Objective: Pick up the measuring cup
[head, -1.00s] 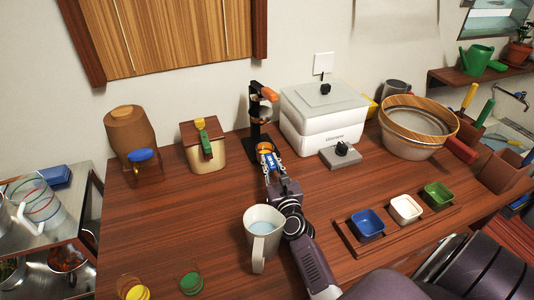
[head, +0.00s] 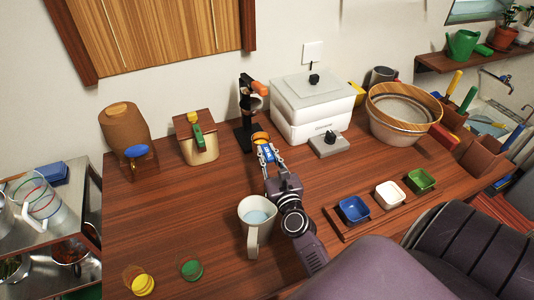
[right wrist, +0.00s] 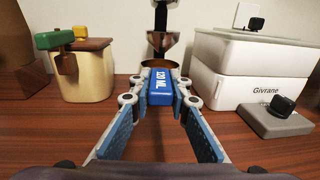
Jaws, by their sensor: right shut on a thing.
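The measuring cup has a blue handle (right wrist: 160,88) marked 120 ML and a small brown-gold bowl (right wrist: 157,63). In the head view its bowl (head: 261,138) is just in front of the black stand (head: 246,128). My right gripper (head: 268,158) is shut on the blue handle, with one finger on each side. In the right wrist view the gripper (right wrist: 160,98) holds the handle pointing toward me, bowl away. I cannot tell whether the cup touches the counter. My left gripper is not in view.
A white pitcher (head: 256,228) stands close left of my right arm. A white box appliance (head: 312,108) stands behind right, with a grey knob unit (head: 328,144). Blue (head: 353,210), white (head: 389,194) and green (head: 421,180) bowls are at right. The left-middle counter is clear.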

